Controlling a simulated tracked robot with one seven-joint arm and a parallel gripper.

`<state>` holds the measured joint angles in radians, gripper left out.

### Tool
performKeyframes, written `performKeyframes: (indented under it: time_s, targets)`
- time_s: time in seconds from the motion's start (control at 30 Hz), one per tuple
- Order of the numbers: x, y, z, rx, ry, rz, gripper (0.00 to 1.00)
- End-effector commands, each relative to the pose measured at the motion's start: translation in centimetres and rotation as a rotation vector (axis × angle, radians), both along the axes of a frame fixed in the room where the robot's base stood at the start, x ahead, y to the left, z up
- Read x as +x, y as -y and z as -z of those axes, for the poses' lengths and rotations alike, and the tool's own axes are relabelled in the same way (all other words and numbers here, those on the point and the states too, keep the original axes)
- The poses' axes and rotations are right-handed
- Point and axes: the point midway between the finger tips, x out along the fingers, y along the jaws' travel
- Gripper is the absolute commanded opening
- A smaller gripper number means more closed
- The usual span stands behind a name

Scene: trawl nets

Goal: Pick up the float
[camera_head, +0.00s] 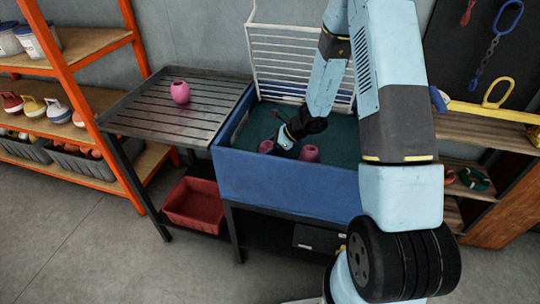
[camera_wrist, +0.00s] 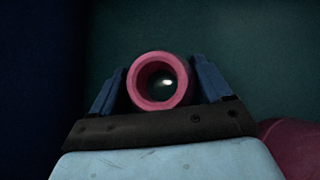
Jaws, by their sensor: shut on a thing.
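My gripper (camera_wrist: 160,85) is shut on a pink float (camera_wrist: 143,103), with one blue finger on each side of it in the wrist view. The float is ring-shaped at its end, with a dark opening through the middle. In the head view the same held float (camera_head: 266,146) shows partly beside my gripper, down inside the blue bin. A second pink float (camera_head: 309,153) lies in the bin just right of my gripper. Part of a pink float (camera_wrist: 293,138) also shows at the lower right of the wrist view. A third pink float (camera_head: 180,92) stands on the slatted metal table.
The blue bin (camera_head: 285,184) has raised walls around my gripper and a dark green floor. A white wire rack (camera_head: 287,57) stands at its back. The slatted table (camera_head: 150,112) on the left is mostly clear. A red tray (camera_head: 194,204) sits below it.

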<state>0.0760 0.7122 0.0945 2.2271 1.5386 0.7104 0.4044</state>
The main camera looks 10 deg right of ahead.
Motion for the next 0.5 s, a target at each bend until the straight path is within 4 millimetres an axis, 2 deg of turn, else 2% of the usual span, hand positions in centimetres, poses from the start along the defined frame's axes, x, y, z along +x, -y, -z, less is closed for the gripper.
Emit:
performKeyframes:
  time_s: [0.3, 0.37, 0.5]
  targets:
    - [-2.5, 3.5, -5.8, -0.002, 0.005, 0.003, 0.42]
    - [-3.1, 4.1, -6.8, 0.000, 0.004, 0.004, 0.42]
    - [-5.1, 6.7, -8.1, -0.001, 0.001, 0.005, 0.42]
